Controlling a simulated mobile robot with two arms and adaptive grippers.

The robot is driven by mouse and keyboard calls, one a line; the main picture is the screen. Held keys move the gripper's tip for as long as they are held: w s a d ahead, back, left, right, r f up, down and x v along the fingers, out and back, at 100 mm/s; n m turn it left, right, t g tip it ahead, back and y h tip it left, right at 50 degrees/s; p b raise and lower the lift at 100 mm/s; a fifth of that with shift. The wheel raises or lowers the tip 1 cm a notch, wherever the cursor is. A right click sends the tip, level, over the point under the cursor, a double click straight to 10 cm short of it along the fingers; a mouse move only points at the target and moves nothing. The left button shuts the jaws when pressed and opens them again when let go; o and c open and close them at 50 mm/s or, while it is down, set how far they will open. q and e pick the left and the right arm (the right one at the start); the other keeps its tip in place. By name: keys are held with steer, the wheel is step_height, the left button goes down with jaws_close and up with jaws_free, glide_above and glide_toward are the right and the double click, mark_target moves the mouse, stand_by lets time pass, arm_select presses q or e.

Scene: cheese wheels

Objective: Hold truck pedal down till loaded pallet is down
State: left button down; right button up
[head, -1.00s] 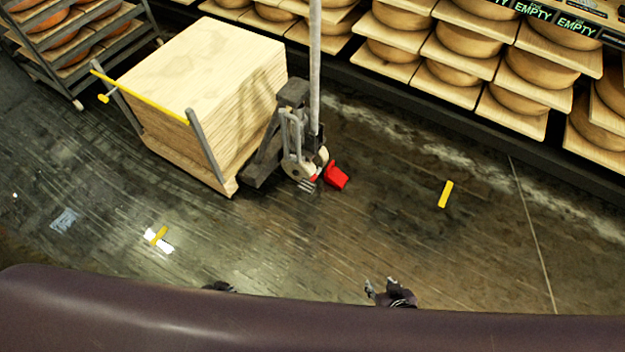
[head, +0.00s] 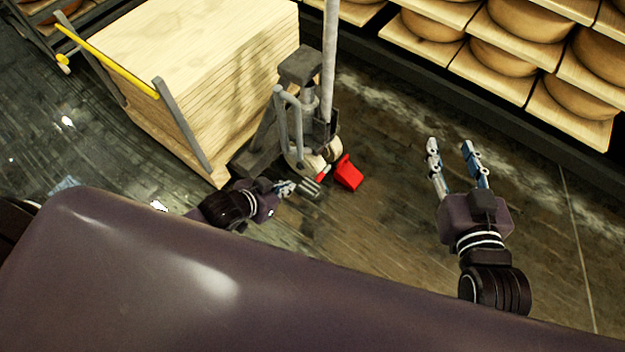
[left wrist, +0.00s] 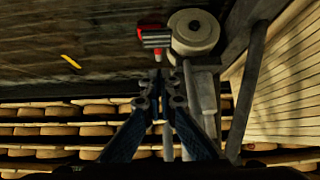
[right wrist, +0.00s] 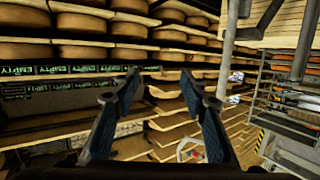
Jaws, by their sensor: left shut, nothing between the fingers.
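The pallet truck (head: 297,68) stands at upper centre in the head view, its pole upright. A stack of pale boards (head: 185,40) sits beside it on the left; any pallet underneath and its height off the floor cannot be told. A red pedal-like piece (head: 348,174) is at the truck's foot, beside grey prongs; in the left wrist view the red piece (left wrist: 150,32) is partly behind the prongs, near a pale wheel (left wrist: 194,32). My left gripper (head: 287,187) is shut and empty, just left of the prongs; contact cannot be told. My right gripper (head: 450,148) is open and empty, right of the truck.
Shelves of cheese wheels (head: 520,60) run along the upper right. A yellow bar (head: 105,62) on grey posts stands along the board stack's left side. The dark floor (head: 400,220) between the truck and my right gripper is clear.

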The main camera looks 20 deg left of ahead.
arm_select(q)
steer(key=shift+w+d+r, duration=0.15)
steer(key=shift+d, duration=0.05)
arm_select(e)
steer(key=shift+r, duration=0.45)
steer(key=shift+r, duration=0.1)
